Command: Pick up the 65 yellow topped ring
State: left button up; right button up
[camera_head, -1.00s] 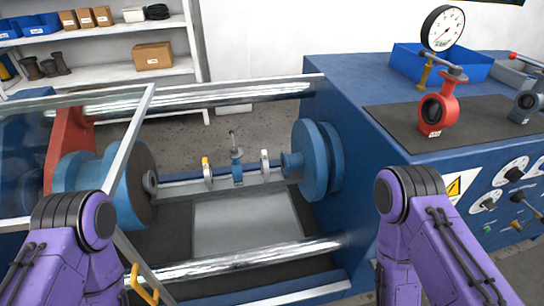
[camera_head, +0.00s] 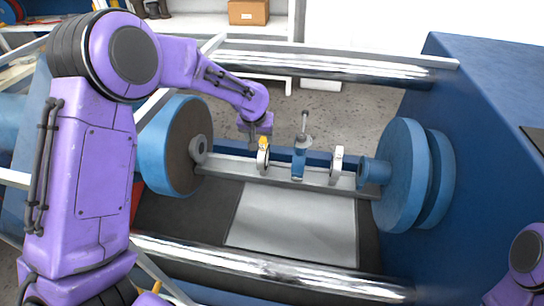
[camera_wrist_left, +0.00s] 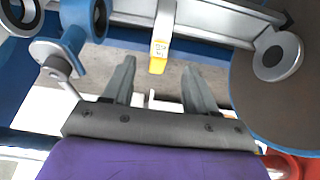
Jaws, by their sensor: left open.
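The yellow topped ring (camera_head: 262,161) stands upright on the rail, a thin white ring with a yellow block on top. It also shows in the left wrist view (camera_wrist_left: 162,28), edge-on, with a white label above its yellow tip. My left gripper (camera_wrist_left: 158,65) is open, and the yellow tip appears between its two fingertips in that view. I cannot tell whether they touch. In the head view the left gripper (camera_head: 254,138) is right behind the yellow top, its fingers mostly hidden. My right gripper is out of view; only part of its arm shows at lower right.
A blue butterfly valve (camera_head: 299,160) with an upright stem stands right of the ring, then a white ring (camera_head: 336,164). Large blue flanges (camera_head: 402,176) and (camera_head: 174,150) close off both ends. Polished bars (camera_head: 330,68) run behind and in front (camera_head: 270,268).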

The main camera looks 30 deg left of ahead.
aim_at(263, 148)
pick_arm(q)
jog(key=shift+a+f, duration=0.3)
jog(key=shift+f, duration=0.05)
jog(key=x, duration=0.2)
jog(key=p+x, duration=0.1)
jog(key=x, duration=0.5)
jog(key=shift+w+d, duration=0.2)
jog(key=shift+d, duration=0.2)
jog(key=shift+w+a+f, duration=0.15)
jog(key=shift+f, duration=0.2)
grip_shut()
